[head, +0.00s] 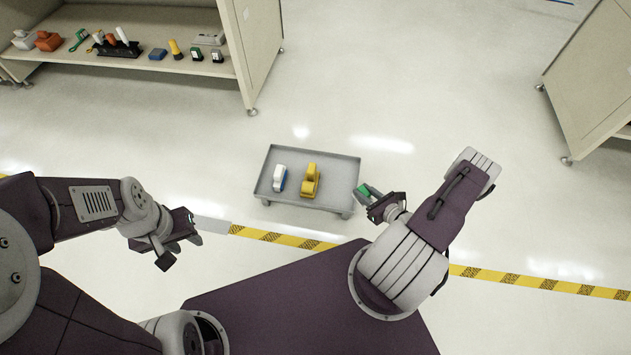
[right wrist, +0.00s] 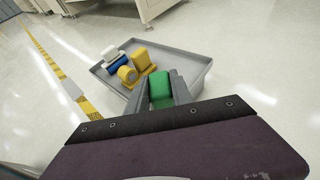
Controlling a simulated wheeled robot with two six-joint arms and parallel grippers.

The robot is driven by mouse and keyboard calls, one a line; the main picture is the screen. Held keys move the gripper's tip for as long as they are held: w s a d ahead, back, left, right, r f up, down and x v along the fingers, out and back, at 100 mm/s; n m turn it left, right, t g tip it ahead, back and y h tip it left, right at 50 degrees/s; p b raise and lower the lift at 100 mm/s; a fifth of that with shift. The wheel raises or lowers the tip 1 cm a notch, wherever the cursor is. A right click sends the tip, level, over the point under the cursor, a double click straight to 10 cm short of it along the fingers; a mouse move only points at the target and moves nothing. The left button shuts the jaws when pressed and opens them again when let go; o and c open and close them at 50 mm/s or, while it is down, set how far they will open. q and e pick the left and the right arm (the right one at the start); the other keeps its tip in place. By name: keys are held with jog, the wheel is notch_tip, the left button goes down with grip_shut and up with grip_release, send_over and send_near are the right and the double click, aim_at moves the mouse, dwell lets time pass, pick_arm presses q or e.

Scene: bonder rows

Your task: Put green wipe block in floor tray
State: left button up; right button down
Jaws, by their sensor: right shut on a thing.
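The green wipe block (right wrist: 160,92) is held between the fingers of my right gripper (right wrist: 162,95). In the head view the block (head: 363,192) shows at the tips of my right gripper (head: 368,198), by the tray's right edge. The grey floor tray (head: 338,180) stands on low feet on the floor; its rim also shows in the right wrist view (right wrist: 190,55). The head view does not settle whether the block is above the tray or beside it. My left gripper (head: 180,240) is open and empty, left of and nearer than the tray.
In the tray are a white-and-blue item (head: 279,178) and a yellow item (head: 310,180); the tray's right part is bare. A shelf (head: 150,62) with several tools stands back left. A cabinet (head: 590,80) stands right. Yellow-black tape (head: 540,283) crosses the floor.

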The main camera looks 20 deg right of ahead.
jog(key=w+a+f+b, duration=0.1)
jog(key=w+f+b, duration=0.1)
jog(key=w, duration=0.1)
jog(key=w+a+f+b, duration=0.2)
jog(key=w, duration=0.1)
jog(key=w+a+f+b, duration=0.1)
jog(key=w+f+b, duration=0.1)
jog(key=w, duration=0.1)
jog(key=shift+w+a+f+b, duration=0.15)
jog(key=shift+a+f+b, duration=0.1)
jog(key=shift+f+b, duration=0.1)
jog(key=shift+w+a, duration=0.15)
jog(key=shift+w, duration=0.3)
notch_tip(320, 180, down, 4)
jog(key=b, duration=0.4)
jog(key=shift+f, duration=0.25)
jog(key=shift+r, duration=0.3)
jog(key=shift+f, duration=0.25)
jog(key=c, duration=1.1)
grip_release()
jog(key=shift+r, duration=0.1)
jog(key=shift+c, duration=0.2)
jog(key=shift+r, duration=0.1)
